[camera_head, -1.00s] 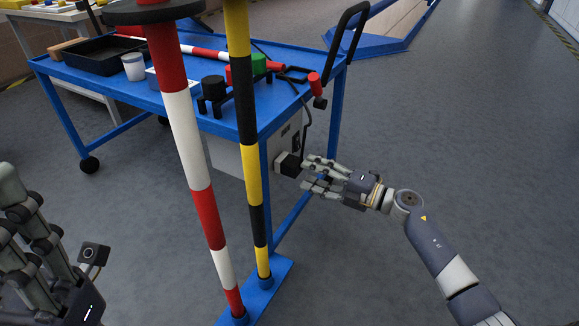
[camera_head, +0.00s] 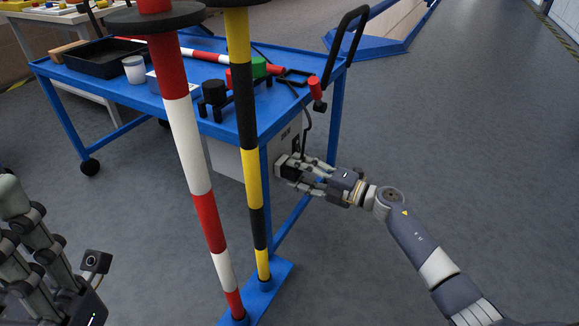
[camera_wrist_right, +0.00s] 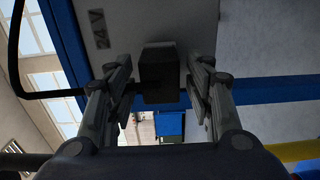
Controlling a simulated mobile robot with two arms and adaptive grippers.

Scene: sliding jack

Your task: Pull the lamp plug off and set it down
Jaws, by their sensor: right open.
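The lamp plug (camera_head: 289,167) is a black block on the side of a light grey box (camera_head: 228,160) under the blue cart's top. It also shows in the right wrist view (camera_wrist_right: 160,75), centred between my fingers. A black cable runs from it to the left in that view. My right gripper (camera_head: 298,174) is open, one finger on each side of the plug, with visible gaps in the wrist view (camera_wrist_right: 159,88). My left gripper (camera_head: 30,250) is at the lower left, far from the plug, partly cut off; its opening is unclear.
The blue cart (camera_head: 120,95) carries a black tray (camera_head: 98,58), a white cup (camera_head: 134,69) and other parts. A red-white pole (camera_head: 190,150) and a yellow-black pole (camera_head: 249,150) stand before it on a blue base (camera_head: 268,292). The floor at right is clear.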

